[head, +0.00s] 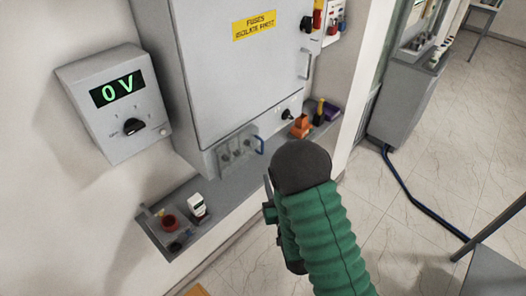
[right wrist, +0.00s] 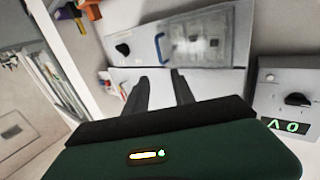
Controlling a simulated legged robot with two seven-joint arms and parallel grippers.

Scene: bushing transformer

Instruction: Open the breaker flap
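The breaker flap (head: 236,152) is a clear panel at the bottom of the grey cabinet, with a blue handle (head: 260,145) at its right side. It looks closed over the switches. In the right wrist view, which is turned over, the flap (right wrist: 198,45) and blue handle (right wrist: 160,48) lie beyond the fingertips. My right gripper (right wrist: 159,76) is open and empty, its two dark fingers apart and pointing toward the panel, short of the handle. In the head view it is mostly hidden behind my green-sleeved arm. My left gripper is not in view.
The cabinet door (head: 240,65) above has a yellow fuse label and a grey handle. A meter box (head: 115,103) reads 0 V at the left. A shelf below holds a red-brown cup (head: 170,222), a white device (head: 197,206) and orange items (head: 300,125).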

